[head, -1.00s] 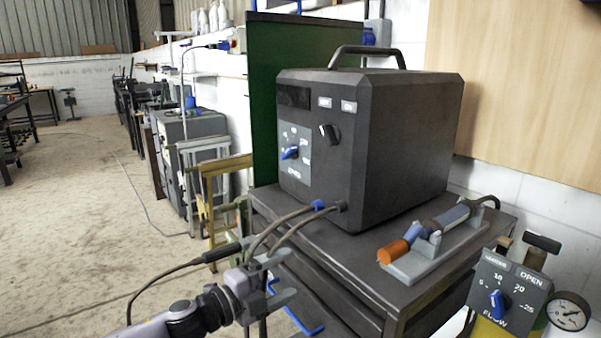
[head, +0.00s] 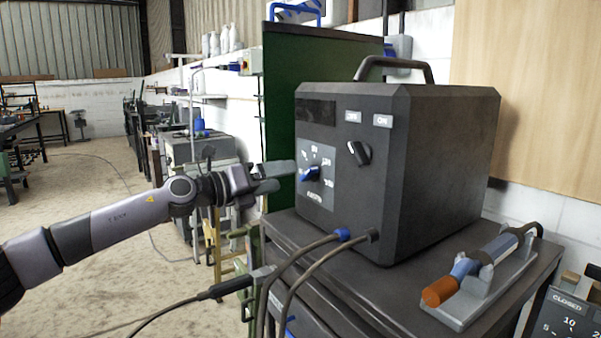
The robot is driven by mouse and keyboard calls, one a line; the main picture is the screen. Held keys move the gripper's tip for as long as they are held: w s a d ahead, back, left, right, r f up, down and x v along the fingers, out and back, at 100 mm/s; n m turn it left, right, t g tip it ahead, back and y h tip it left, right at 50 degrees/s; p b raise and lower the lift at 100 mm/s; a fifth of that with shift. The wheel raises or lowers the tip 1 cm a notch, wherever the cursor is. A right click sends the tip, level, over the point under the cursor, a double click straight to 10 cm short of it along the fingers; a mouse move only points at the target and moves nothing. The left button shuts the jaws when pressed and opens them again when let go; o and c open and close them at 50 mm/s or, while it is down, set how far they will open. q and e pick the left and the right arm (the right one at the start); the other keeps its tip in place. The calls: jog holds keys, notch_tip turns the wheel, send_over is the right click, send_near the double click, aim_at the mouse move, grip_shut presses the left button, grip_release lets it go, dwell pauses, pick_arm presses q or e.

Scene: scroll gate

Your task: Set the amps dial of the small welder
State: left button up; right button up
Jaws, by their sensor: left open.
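The small welder (head: 440,160) is a dark grey box with a top handle, standing on a dark metal cart. Its amps dial (head: 311,174) is a blue knob on a grey scale plate low on the front face, with numbers around it. My left gripper (head: 279,178) is open at the left of the dial, its fingers pointing at the welder's front. The fingertips look close to the knob, but I cannot tell whether they touch it. My right gripper is out of view.
A black switch (head: 358,153) sits right of the dial, by an ON label. Two cables (head: 300,262) run from the welder's lower front. A torch (head: 480,262) with an orange nozzle lies in a grey holder on the cart (head: 400,300). A green panel (head: 277,100) stands behind.

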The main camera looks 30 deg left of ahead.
aim_at(309, 174)
pick_arm(q)
jog(key=shift+p+x, duration=0.55)
jog(key=shift+x, duration=2.25)
jog(key=c, duration=1.1)
